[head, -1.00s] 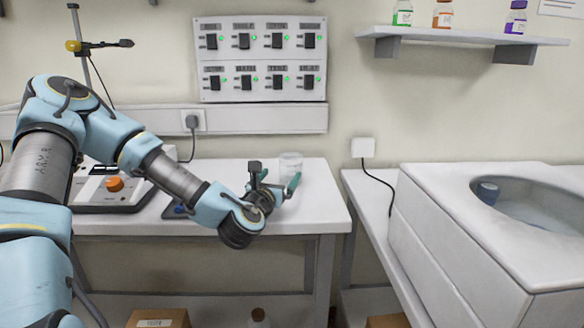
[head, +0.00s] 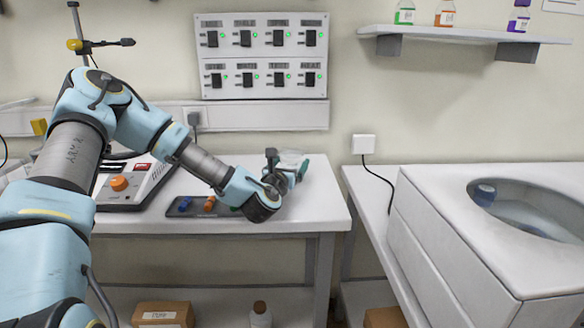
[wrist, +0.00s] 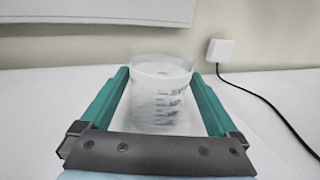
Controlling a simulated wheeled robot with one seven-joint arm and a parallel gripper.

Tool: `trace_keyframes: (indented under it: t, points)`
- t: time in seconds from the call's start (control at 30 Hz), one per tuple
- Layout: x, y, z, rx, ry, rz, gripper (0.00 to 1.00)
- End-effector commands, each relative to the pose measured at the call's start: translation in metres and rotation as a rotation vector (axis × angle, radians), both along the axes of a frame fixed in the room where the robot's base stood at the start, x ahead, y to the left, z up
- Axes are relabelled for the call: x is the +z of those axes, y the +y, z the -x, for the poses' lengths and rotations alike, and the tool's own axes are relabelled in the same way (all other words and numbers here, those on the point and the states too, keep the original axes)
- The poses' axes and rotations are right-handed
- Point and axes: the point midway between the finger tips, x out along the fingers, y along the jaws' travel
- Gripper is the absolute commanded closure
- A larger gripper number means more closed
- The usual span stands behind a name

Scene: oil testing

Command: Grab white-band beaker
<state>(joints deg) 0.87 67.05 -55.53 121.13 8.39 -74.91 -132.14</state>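The beaker (wrist: 160,95) is clear with a whitish band at its rim and dark markings on its side. It stands upright on the white table. In the wrist view it is between the two green fingers of my gripper (wrist: 162,98), with a visible gap on each side. My gripper is open around it. In the head view the beaker (head: 291,157) is mostly hidden behind my gripper (head: 290,170) near the table's right end.
A dark tray (head: 178,212) with blue and orange items lies left of my gripper. A device with an orange knob (head: 119,183) stands farther left. A gap separates the table from the right counter (head: 368,190), which bears a white machine with a round basin (head: 530,212).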

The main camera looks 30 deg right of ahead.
Motion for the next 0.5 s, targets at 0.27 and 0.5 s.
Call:
trace_keyframes:
  t: [0.27,0.5]
  points:
    - [0.0001,0.0001,0.0001,0.0,0.0,0.0,0.37]
    - [0.0002,0.0002,0.0002,0.0,0.0,0.0,0.64]
